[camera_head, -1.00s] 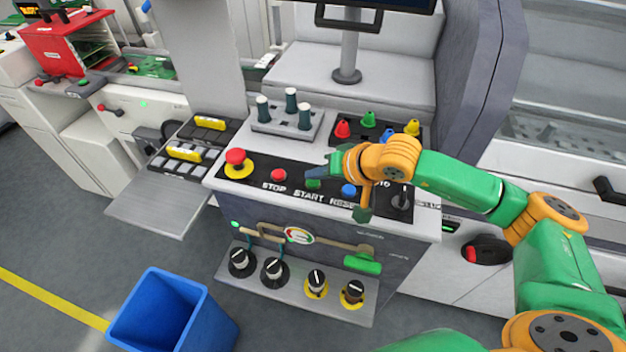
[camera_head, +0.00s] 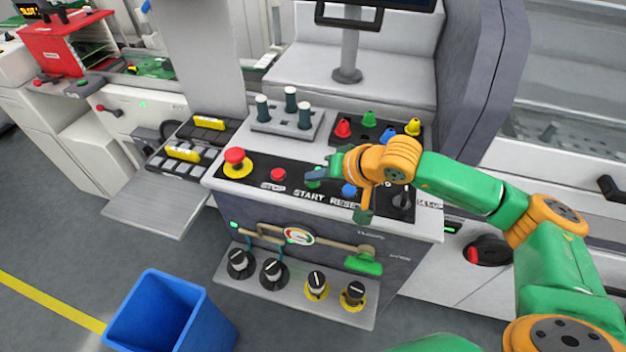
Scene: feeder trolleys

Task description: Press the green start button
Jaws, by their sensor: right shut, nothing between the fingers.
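The green start button (camera_head: 313,184) sits on the black strip of the sloped console, above the START label, between the red stop button (camera_head: 278,174) and the blue reset button (camera_head: 349,190). My right gripper (camera_head: 316,174) reaches in from the right and is shut and empty. Its dark fingertips are right over the green button and hide its upper part. I cannot tell whether they touch it or whether it is pushed in. My left gripper is not in view.
A red mushroom button (camera_head: 235,158) on a yellow base stands at the console's left. Upright dark pegs (camera_head: 290,98) and coloured knobs (camera_head: 369,119) stand behind. Several rotary knobs (camera_head: 317,283) are on a lower shelf. A blue bin (camera_head: 160,312) stands on the floor.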

